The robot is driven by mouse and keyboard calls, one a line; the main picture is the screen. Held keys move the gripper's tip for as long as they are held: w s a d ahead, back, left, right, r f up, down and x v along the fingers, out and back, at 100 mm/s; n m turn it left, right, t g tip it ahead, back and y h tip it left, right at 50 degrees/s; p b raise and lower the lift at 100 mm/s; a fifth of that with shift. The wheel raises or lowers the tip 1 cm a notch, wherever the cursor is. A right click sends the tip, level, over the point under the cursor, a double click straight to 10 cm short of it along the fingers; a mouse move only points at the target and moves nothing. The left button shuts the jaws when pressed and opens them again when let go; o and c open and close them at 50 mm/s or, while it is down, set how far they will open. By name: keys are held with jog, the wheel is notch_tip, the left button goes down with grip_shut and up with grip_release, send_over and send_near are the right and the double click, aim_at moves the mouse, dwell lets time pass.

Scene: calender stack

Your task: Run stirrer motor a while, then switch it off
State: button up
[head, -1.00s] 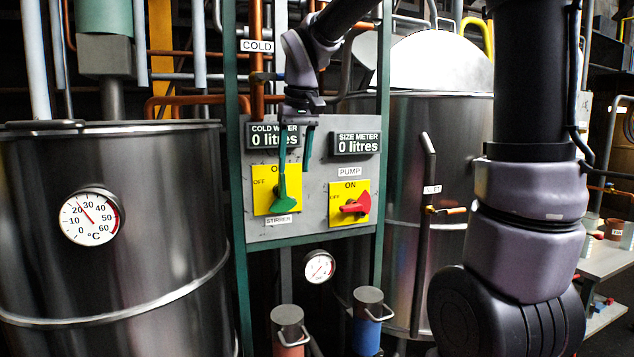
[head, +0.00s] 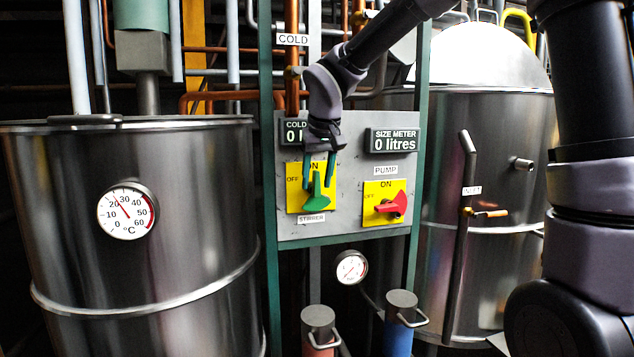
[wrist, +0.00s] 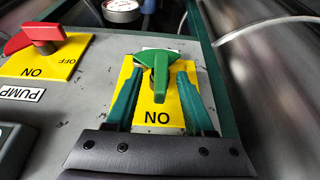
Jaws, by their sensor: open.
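The green stirrer switch (head: 317,201) sits on a yellow plate (head: 294,198) on the grey panel, above the STIRRER label. Its narrow end points up at ON; it also shows in the wrist view (wrist: 148,59). My gripper (head: 318,186) is open in front of the switch. In the wrist view, the teal fingers of my gripper (wrist: 156,74) stand on either side of the green handle, with visible gaps and no clear contact. My gripper partly hides the cold water display (head: 293,127).
The red pump switch (head: 395,207) is right of the stirrer switch, its narrow end towards OFF. The size meter (head: 394,141) reads 0 litres. Steel vats flank the panel; the left one (head: 150,270) carries a temperature dial (head: 127,211). Green posts (head: 270,200) edge the panel.

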jog(key=shift+w+a+f, duration=0.1)
jog(key=shift+f, duration=0.35)
jog(key=shift+c, duration=0.2)
grip_shut()
jog(key=shift+a, duration=0.1)
jog(key=shift+s+a+f+n+t+h, duration=0.1)
jog(key=shift+a+f+n+t+h, duration=0.6)
jog(key=shift+h, duration=1.85)
jog(key=shift+s+a+f+n+t+h, duration=0.15)
jog(key=shift+n+t+h, duration=0.6)
jog(key=shift+t+h, duration=1.35)
jog(key=shift+s+a+f+n+t+h, duration=0.1)
jog(key=shift+a+f+n+t+h, duration=0.5)
jog(key=shift+h, duration=2.35)
jog(key=shift+d+r+n, duration=0.15)
jog(key=shift+d+n, duration=0.1)
jog(key=shift+d, duration=0.05)
